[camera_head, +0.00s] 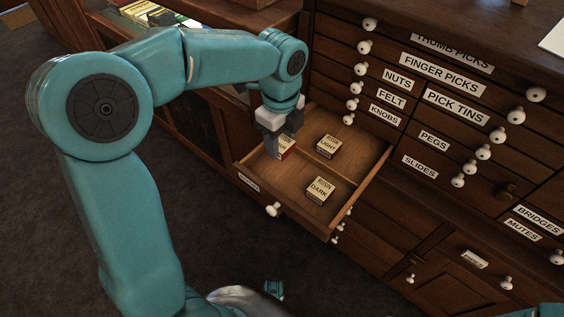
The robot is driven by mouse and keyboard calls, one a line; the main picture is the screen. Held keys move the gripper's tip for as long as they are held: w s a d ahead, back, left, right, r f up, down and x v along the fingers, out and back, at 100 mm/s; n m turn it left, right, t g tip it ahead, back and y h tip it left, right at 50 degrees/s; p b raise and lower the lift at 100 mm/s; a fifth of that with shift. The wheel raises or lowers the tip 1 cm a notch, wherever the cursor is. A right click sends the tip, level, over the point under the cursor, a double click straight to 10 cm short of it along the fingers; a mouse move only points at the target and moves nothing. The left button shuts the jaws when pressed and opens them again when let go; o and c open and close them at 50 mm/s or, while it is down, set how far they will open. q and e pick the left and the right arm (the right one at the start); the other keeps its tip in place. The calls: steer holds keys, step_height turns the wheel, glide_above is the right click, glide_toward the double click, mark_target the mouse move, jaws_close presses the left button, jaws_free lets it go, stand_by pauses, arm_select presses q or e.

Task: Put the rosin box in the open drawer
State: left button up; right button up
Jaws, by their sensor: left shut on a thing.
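The open drawer (262,187) is pulled out from the dark wooden cabinet, with a white knob and a small label on its front. My left gripper (282,145) reaches down over its far left part, shut on a small rosin box (288,146). The fingers hide most of this box; a cream top and a red side show. I cannot tell whether it touches the drawer bottom. A box marked LIGHT (328,147) and a box marked ROSIN DARK (320,190) sit in the drawer.
Closed labelled drawers with white knobs (483,152) fill the cabinet behind and to the right. A glass-topped case (203,100) stands behind my left arm. Bare drawer floor lies between the boxes and left of the DARK box.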

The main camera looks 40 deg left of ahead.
mark_target(281, 168)
arm_select(q)
step_height(281, 168, down, 7)
steer(key=shift+r+b, duration=0.2)
steer(key=shift+b, duration=0.7)
steer(key=shift+f, duration=0.2)
steer(key=o, duration=1)
steer(key=shift+r, duration=0.1)
step_height(281, 168, up, 11)
steer(key=p, duration=0.3)
steer(key=shift+r+p, duration=0.4)
steer(key=shift+r, duration=0.25)
